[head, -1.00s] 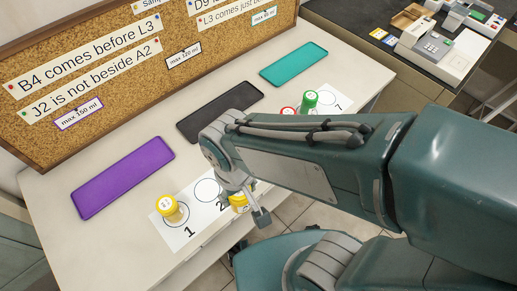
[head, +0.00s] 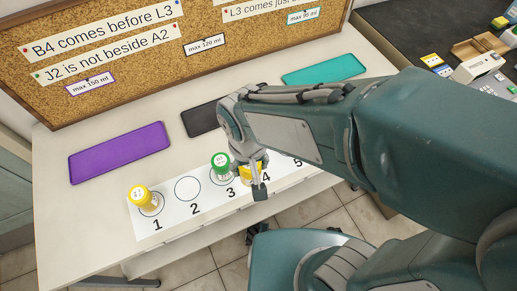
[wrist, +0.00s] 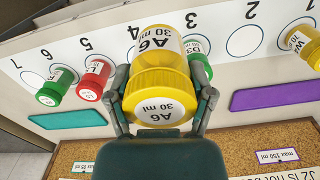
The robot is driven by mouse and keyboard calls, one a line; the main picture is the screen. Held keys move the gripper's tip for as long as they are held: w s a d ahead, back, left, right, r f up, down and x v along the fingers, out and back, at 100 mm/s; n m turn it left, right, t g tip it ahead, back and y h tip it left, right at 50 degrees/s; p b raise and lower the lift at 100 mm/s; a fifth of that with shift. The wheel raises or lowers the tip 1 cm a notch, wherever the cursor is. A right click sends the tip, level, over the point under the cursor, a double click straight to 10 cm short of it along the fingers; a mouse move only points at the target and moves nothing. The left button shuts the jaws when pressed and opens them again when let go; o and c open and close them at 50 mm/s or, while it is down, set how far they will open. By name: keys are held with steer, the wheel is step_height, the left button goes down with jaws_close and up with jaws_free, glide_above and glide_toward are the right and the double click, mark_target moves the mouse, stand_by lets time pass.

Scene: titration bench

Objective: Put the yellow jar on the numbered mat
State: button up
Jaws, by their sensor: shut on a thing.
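A yellow jar labelled A6, 30 ml (wrist: 160,85) is between the fingers of my gripper (wrist: 163,100), which is shut on it. In the head view my gripper (head: 259,187) and the held jar (head: 248,175) are over the numbered mat (head: 173,222), near number 4. Whether the jar touches the mat I cannot tell. Circle 4 is hidden by the jar and gripper. A second yellow jar (head: 141,197) stands on circle 1. A green jar (head: 220,164) stands on circle 3, close beside the held jar. Circle 2 (head: 187,188) is empty.
In the wrist view a red jar (wrist: 95,78) stands by number 5 and another green jar (wrist: 55,87) by number 6; circle 7 is empty. Purple (head: 120,152), black (head: 199,118) and teal (head: 324,69) trays lie behind the mat, before a corkboard (head: 130,90) with notes.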

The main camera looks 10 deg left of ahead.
steer(key=w+f, duration=0.2)
steer(key=w, duration=0.1)
steer(key=w+f, duration=0.5)
steer(key=w, duration=0.1)
steer(key=shift+w+d+f, duration=0.1)
steer(key=shift+w+f, duration=0.15)
steer(key=shift+w, duration=0.15)
steer(key=shift+w+a+f, duration=0.3)
steer(key=shift+f, duration=0.1)
steer(key=f, duration=0.3)
steer(key=shift+w+d+f, duration=0.1)
steer(key=shift+d, duration=0.2)
steer(key=o, duration=1.1)
steer(key=shift+a, duration=0.15)
